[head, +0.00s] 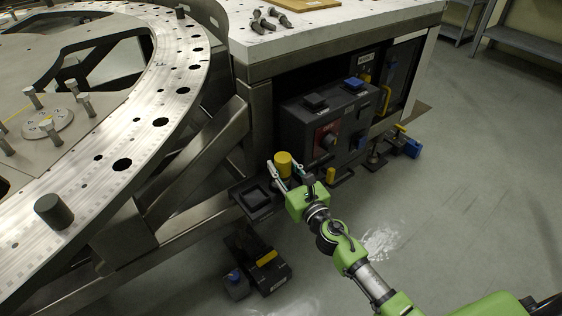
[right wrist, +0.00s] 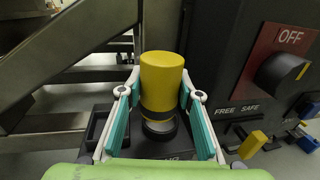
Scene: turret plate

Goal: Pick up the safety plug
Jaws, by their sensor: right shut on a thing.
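The safety plug is a yellow cylinder (head: 283,162) with a dark band and a metal foot. It stands upright on a dark ledge (head: 262,212) at the front of the control box. It also shows in the right wrist view (right wrist: 162,82), between the two fingers. My right gripper (head: 285,172) is shut on the plug, with a teal-padded finger on each side. In the right wrist view the right gripper (right wrist: 160,108) holds it around its lower part. The plug's metal foot is still at the ledge; I cannot tell whether it is seated. My left gripper is not in view.
A dark control box (head: 315,115) with a red OFF switch plate (head: 326,138) stands just behind the plug. A square empty recess (head: 256,196) lies left of it. The large metal ring (head: 150,125) and its slanted frame are at left. Open floor (head: 450,200) is at right.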

